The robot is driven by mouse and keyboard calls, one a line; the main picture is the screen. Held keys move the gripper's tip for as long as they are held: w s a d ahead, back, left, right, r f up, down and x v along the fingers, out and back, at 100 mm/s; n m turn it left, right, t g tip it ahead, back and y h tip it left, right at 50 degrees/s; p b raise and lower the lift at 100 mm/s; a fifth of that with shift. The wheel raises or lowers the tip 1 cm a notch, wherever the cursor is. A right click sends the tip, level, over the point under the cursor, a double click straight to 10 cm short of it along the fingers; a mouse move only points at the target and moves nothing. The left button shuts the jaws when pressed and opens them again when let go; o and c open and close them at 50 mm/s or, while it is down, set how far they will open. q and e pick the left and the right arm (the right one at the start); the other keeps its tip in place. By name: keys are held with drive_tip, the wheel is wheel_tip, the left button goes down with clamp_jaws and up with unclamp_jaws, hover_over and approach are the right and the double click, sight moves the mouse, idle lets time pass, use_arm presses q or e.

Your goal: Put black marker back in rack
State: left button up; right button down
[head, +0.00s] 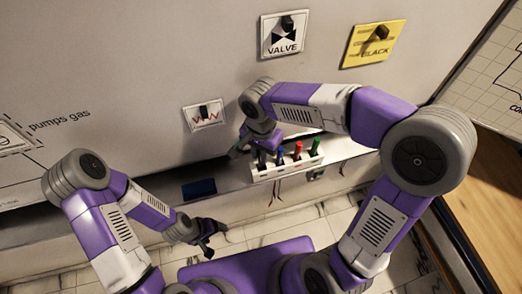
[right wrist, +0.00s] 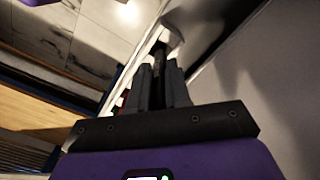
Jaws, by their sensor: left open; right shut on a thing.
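The white marker rack (head: 287,169) is on the ledge below the wall panel. A red marker (head: 298,150) and a green marker (head: 315,149) stand upright in its right part, with a dark blue marker (head: 280,157) beside them. My right gripper (head: 258,150) is at the rack's left end. In the right wrist view its fingers (right wrist: 160,88) are shut on a dark, upright thing, the black marker (right wrist: 160,54). The fingers partly hide it, and I cannot tell whether its lower end is in a slot. My left gripper (head: 211,243) is open and empty, low and left of the rack.
A dark blue block (head: 199,188) lies on the ledge left of the rack. Above are a VALVE plate (head: 284,35), a yellow BLACK plate (head: 374,44) and a small gauge plate (head: 205,116). A wooden surface (head: 490,190) is at the right.

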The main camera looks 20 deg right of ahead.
drive_tip(key=shift+f+b, duration=0.8)
drive_tip(key=shift+f, duration=0.2)
drive_tip(key=shift+c, duration=2.2)
unclamp_jaws()
drive_tip(key=shift+r, duration=0.1)
wheel_tip(320, 180, up, 8)
drive_tip(key=p, duration=0.6)
drive_tip(key=shift+r+p, duration=0.45)
drive_tip(key=shift+r, duration=0.5)
